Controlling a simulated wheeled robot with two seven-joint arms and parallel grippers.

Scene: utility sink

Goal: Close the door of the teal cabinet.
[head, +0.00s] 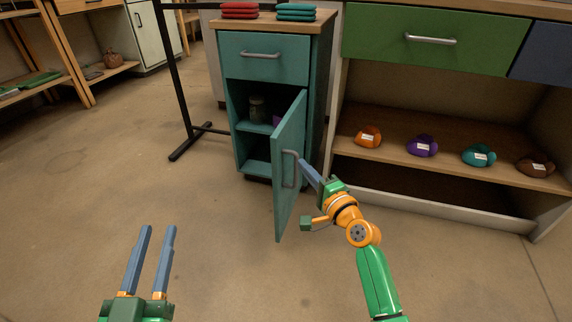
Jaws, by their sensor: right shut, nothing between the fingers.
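The teal cabinet (264,55) stands at the back centre, with a closed drawer above an open compartment. Its door (287,180) hangs on the right side and stands wide open toward me, with a grey vertical handle (289,169). My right gripper (303,164) is shut and empty, its fingers at the right side of the door by the handle; I cannot tell whether they touch it. My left gripper (159,229) is open and empty, low at the left over the floor, well away from the cabinet.
Folded red cloths (240,10) and teal cloths (296,12) lie on the cabinet top. A jar (257,107) stands inside. A black stand (178,80) is left of the cabinet. A shelf (385,155) with several coloured bundles is at right. The floor in front is clear.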

